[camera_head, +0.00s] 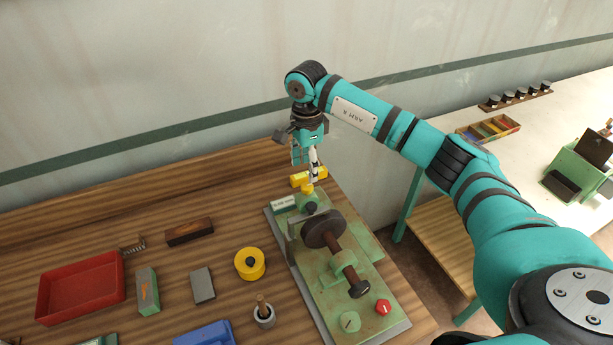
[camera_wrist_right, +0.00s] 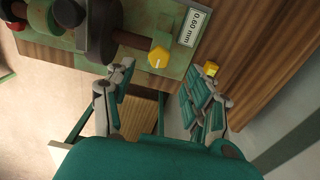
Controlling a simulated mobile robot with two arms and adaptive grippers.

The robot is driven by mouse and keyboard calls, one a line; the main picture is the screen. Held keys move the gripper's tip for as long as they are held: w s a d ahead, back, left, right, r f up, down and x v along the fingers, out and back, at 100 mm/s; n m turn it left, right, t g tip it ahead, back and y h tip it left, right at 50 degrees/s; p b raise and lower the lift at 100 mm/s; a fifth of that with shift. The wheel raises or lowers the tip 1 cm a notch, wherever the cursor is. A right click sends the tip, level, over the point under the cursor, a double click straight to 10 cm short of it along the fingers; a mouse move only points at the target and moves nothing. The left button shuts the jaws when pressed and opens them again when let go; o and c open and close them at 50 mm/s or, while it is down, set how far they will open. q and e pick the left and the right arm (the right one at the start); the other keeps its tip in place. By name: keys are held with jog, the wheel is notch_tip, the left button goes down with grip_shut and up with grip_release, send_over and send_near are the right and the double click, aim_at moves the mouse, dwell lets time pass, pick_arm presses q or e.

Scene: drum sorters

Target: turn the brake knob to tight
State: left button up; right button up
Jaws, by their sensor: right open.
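A green machine plate (camera_head: 378,262) with a dark drum (camera_head: 323,230) on a shaft lies on the wooden bench. A yellow knob (camera_head: 307,188) sits at its far end; in the wrist view the yellow knob (camera_wrist_right: 158,57) shows a pale pointer mark. A red knob (camera_head: 383,307) and a pale green knob (camera_head: 350,321) sit at the near end. I cannot read which one is the brake knob. My right gripper (camera_head: 311,172) points down just above the yellow knob. In the wrist view the right gripper (camera_wrist_right: 160,88) is open and empty, its fingers apart from the knob. My left gripper is out of view.
A "0.60 mm" label (camera_wrist_right: 192,28) stands beside the yellow knob. A yellow block (camera_head: 322,174) lies behind it. A red tray (camera_head: 80,287), a yellow roll (camera_head: 249,263) and small blocks lie left of the machine. The bench's right edge is close to the plate.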

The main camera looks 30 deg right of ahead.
aim_at(307, 185)
notch_tip(307, 185, down, 5)
jog(key=shift+s+f+p, duration=0.1)
jog(key=shift+p, duration=0.65)
jog(key=shift+f, duration=0.45)
jog(key=c, duration=1)
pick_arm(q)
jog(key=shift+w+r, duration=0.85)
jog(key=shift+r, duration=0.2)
pick_arm(e)
grip_shut()
